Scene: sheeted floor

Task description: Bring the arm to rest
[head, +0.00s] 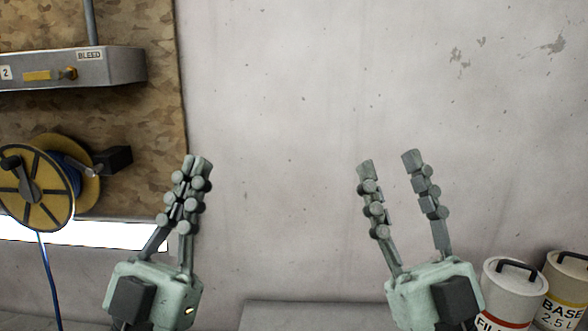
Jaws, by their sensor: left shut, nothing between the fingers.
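My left gripper (197,160) is in the lower left of the head view, pointing up. Its fingers are together and nothing shows between them. My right gripper (388,160) is right of the middle, also pointing up. Its two fingers stand apart with only bare wall seen between them. Both grippers are apart from each other and touch nothing that I can see. The arms behind the grippers are mostly out of the frame.
A grey box marked BLEED (115,68) and a yellow reel (38,188) with blue hose are at the left on a brown board (150,25). White canisters (512,290) (568,280) stand at lower right. The wall (300,80) between is bare.

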